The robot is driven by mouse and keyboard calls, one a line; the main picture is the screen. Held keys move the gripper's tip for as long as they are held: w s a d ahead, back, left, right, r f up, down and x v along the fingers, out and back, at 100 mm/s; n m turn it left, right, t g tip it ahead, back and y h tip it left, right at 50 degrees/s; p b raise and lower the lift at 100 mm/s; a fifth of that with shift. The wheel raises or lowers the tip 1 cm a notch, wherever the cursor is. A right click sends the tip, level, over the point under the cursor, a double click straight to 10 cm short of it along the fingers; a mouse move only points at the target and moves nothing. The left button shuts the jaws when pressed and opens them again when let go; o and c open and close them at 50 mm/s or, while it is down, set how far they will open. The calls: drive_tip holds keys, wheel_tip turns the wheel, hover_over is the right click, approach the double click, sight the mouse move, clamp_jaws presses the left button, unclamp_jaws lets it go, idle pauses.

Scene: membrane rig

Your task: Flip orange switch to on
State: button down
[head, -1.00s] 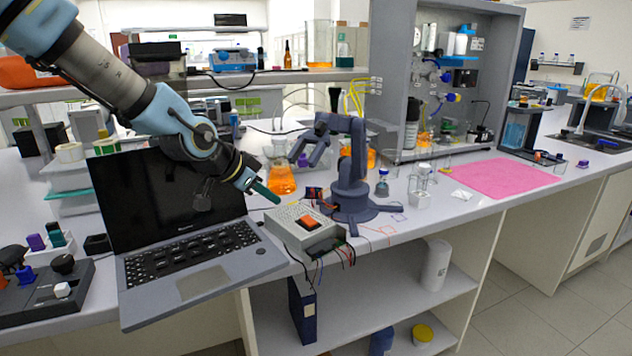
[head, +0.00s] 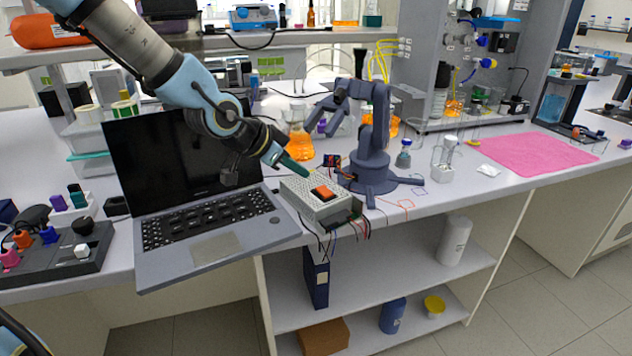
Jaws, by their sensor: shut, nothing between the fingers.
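The orange switch (head: 323,192) is a rocker set in the top of a grey perforated box (head: 301,191) at the bench's front edge. Which way the rocker is tipped is too small to tell. My gripper (head: 309,174), with green fingers, comes in from the upper left and is shut and empty. Its fingertips are just above and behind the switch, over the box's back part. I cannot tell whether they touch the box.
An open laptop (head: 212,243) stands left of the box, under my arm. A small dark blue robot arm (head: 371,140) stands close behind and right of the box. Flasks of orange liquid (head: 299,142) stand behind. Loose wires (head: 338,236) hang off the front edge.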

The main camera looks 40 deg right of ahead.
sight(328, 189)
drive_tip(key=x, duration=0.6)
drive_tip(key=shift+d+f, duration=0.25)
drive_tip(key=shift+d, duration=0.1)
drive_tip(key=shift+f, duration=0.15)
drive_tip(key=shift+w+f, duration=0.15)
drive_tip(key=shift+f, duration=0.2)
drive_tip(key=shift+s+r+b, duration=0.1)
drive_tip(key=shift+s+b, duration=0.25)
drive_tip(key=shift+s, duration=0.5)
drive_tip(key=shift+r, duration=0.1)
